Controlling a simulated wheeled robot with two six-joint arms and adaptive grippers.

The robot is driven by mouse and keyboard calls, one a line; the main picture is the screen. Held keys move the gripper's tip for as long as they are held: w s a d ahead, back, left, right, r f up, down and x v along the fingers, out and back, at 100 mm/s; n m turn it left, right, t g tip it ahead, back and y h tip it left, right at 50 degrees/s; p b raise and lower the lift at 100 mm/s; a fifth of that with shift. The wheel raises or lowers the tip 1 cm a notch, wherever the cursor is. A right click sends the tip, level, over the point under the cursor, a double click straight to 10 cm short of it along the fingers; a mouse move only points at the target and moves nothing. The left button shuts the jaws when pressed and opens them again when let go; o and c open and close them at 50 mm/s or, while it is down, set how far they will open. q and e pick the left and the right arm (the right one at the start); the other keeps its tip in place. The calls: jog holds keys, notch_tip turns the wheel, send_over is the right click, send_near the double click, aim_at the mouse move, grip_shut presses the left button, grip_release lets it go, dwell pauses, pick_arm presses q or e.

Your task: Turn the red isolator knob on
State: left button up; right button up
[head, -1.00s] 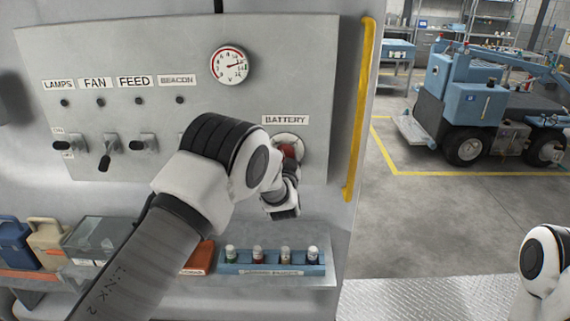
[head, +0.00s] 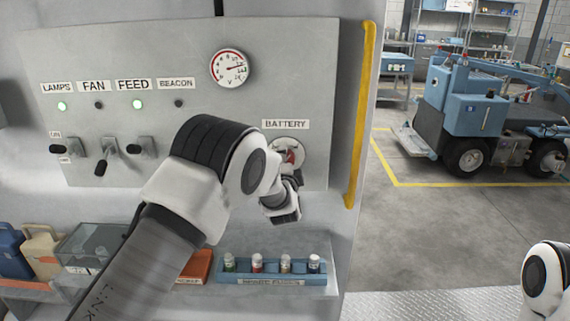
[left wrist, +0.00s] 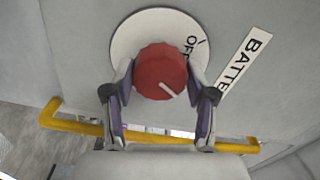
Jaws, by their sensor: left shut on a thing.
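The red isolator knob (left wrist: 161,71) sits on a round white plate (left wrist: 124,38) under the BATTERY label (head: 285,124). In the left wrist view my left gripper (left wrist: 160,84) is shut on the knob, one finger on each side. The knob's white pointer line slants to the lower right, away from the visible OFF lettering. In the head view the knob (head: 291,157) is partly hidden by my left gripper (head: 288,176). The LAMPS light (head: 62,106) and FEED light (head: 137,106) glow green. The FAN and BEACON lights are dark. My right gripper is out of view.
Toggle switches (head: 105,158) line the panel at left. A gauge (head: 230,68) is above. A yellow rail (head: 360,115) runs along the right edge. A blue fuse rack (head: 270,278) stands on the shelf below. Open floor and a blue vehicle lie at right.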

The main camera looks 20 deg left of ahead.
pick_arm(q)
jog(key=shift+m, duration=1.2)
jog(key=o, duration=1.2)
jog(key=shift+c, duration=0.2)
